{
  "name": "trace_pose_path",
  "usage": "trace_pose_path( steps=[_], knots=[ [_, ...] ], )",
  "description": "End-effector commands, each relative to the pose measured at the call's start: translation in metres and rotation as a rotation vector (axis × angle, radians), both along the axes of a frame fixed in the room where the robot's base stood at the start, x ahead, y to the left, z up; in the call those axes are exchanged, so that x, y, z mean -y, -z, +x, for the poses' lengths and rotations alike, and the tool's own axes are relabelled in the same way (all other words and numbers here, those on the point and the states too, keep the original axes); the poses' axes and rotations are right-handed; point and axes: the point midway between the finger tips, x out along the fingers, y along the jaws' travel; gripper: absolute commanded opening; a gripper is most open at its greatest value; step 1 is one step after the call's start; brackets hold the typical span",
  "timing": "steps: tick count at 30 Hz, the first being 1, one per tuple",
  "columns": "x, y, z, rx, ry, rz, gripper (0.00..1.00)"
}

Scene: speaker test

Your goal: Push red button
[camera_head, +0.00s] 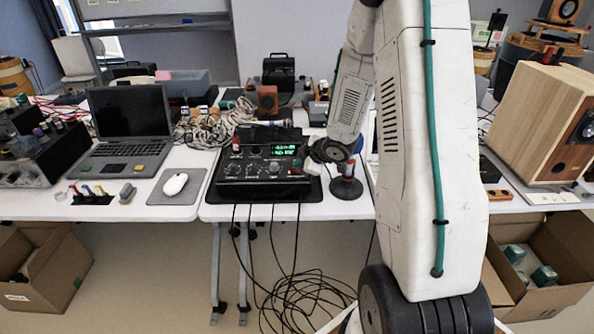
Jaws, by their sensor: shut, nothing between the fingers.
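A black test device (262,190) with knobs and a lit green display (284,150) sits on a dark mat on the middle table. A small red spot (297,171), which looks like the red button, shows at the right of its front panel. My gripper (312,169) is small in the view, at the device's right edge, close to that red spot. Its fingers are shut and hold nothing. I cannot tell whether the fingertips touch the button.
A round dark stand with a red and white upright piece (347,184) is just right of my gripper. A laptop (125,130) and a white mouse (175,184) are to the left. Black cables (300,290) hang below the table. A wooden speaker (535,115) stands at right.

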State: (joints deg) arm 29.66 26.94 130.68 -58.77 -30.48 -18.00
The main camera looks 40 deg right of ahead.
Motion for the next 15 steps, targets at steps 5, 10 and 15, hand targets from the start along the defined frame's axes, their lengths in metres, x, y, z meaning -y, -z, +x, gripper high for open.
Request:
trace_pose_path(
  steps=[5, 10, 15],
  knots=[
    [-0.0001, 0.0022, 0.0001, 0.0, 0.0, 0.0, 0.0],
    [0.0, 0.0041, 0.0002, 0.0, 0.0, 0.0, 0.0],
    [-0.0001, 0.0062, 0.0001, 0.0, 0.0, 0.0, 0.0]
  ],
)
